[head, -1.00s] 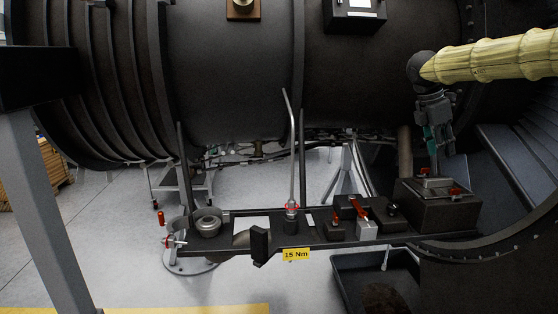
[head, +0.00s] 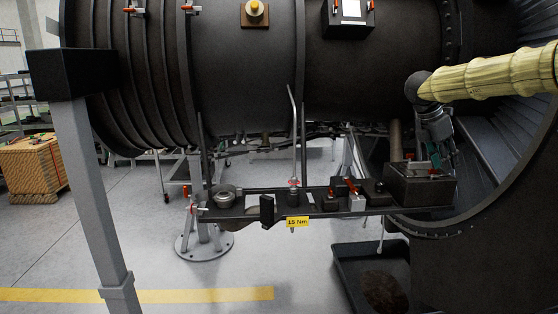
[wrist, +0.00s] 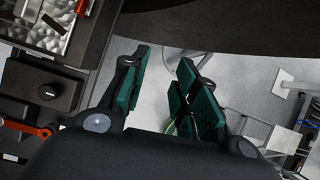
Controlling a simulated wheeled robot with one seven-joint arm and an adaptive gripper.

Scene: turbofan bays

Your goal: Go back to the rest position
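My gripper (head: 437,158) hangs at the end of my yellow-sleeved arm at the right of the head view. It points down, close over or in front of the dark box at the right end of the tool shelf; whether it touches cannot be told. In the wrist view the two green-padded fingers of my gripper (wrist: 170,88) stand apart, with pale floor between them and nothing held.
The tool shelf (head: 241,210) carries a dark box (head: 415,192), red-handled tools and a yellow "15 Nm" label (head: 297,222). The dark engine casing (head: 245,75) is behind. A black tray (head: 350,262) lies on the floor. Floor at the lower left is clear beyond a grey post (head: 88,190).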

